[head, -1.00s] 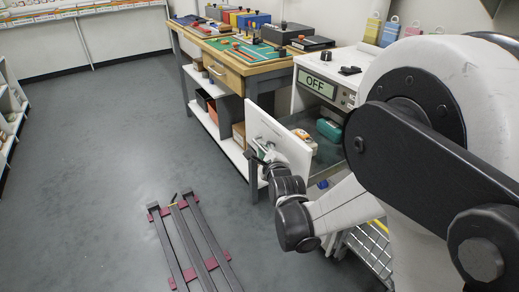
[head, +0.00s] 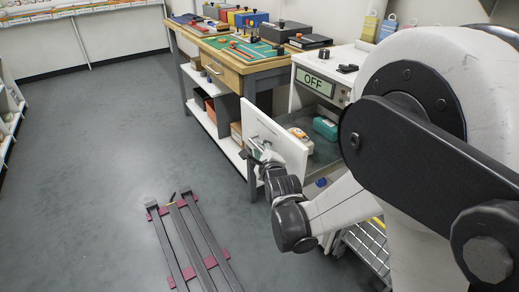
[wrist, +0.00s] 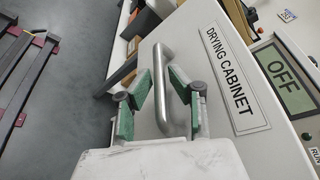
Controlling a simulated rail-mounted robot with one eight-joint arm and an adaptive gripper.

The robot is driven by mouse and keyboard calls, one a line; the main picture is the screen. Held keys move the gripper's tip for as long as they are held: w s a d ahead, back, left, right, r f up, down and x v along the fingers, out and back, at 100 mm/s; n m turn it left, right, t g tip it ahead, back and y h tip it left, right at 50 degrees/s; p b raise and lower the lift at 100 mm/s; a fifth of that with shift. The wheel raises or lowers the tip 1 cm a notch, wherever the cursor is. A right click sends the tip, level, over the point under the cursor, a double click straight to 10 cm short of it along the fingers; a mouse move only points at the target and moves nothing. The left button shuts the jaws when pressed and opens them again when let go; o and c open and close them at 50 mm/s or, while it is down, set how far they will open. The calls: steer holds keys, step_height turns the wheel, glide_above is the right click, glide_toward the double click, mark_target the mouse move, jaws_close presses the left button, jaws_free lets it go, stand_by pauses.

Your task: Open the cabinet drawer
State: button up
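The drying cabinet drawer is pulled out in the head view, its white front (head: 286,143) standing well clear of the cabinet body (head: 308,104). A metal bar handle is on the front, and in the wrist view the handle (wrist: 165,78) runs between my two green-padded fingers. My gripper (wrist: 161,84) is spread around the handle, with a visible gap beside the bar. In the head view my gripper (head: 257,150) is at the drawer front, and its fingers are small there. The front carries a "DRYING CABINET" label (wrist: 232,82).
A teal item (head: 325,128) and an orange-and-white item (head: 300,136) lie in the open drawer. A wooden workbench (head: 245,70) stands left of the cabinet. A rack of dark rails (head: 190,240) lies on the floor, with clear floor to its left. The cabinet display (head: 318,84) reads OFF.

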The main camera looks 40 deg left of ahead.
steer(key=v, duration=1.1)
steer(key=shift+s+d, duration=0.25)
